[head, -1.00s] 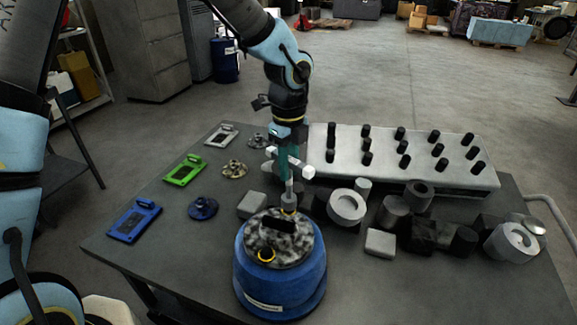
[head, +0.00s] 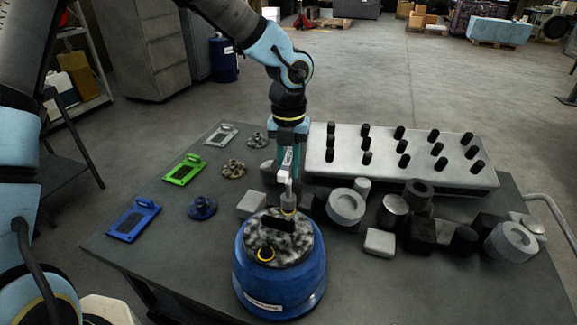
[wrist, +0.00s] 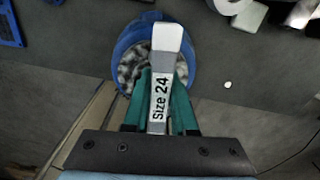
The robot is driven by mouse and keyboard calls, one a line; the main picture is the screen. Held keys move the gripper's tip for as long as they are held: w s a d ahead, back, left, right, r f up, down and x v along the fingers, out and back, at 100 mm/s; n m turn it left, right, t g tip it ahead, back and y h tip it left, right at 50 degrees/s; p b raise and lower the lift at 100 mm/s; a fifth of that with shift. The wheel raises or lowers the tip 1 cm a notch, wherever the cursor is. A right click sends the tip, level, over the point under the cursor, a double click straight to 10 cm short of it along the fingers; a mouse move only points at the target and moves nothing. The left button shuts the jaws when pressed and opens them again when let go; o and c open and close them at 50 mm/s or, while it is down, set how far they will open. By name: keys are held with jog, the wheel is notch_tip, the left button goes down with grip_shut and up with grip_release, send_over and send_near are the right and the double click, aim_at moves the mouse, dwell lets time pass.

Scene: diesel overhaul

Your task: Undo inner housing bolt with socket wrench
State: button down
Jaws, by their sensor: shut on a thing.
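The blue round housing (head: 262,285) stands at the table's front, with a mottled grey top (head: 262,236) and a black block on it. My gripper (head: 287,160) is above its far side, shut on the socket wrench (head: 286,174). The wrench's pale handle, marked "Size 24" (wrist: 160,98), lies between the teal fingers in the wrist view.
Grey cylinders and blocks, including a ring-shaped part (head: 346,206), crowd the right of the housing. A white rack (head: 385,165) with black pegs stands behind. Green (head: 184,170) and blue (head: 134,220) plates lie left. The table's front left is clear.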

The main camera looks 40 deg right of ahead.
jog(key=m, duration=0.7)
jog(key=shift+d+m, duration=0.1)
jog(key=shift+m, duration=0.3)
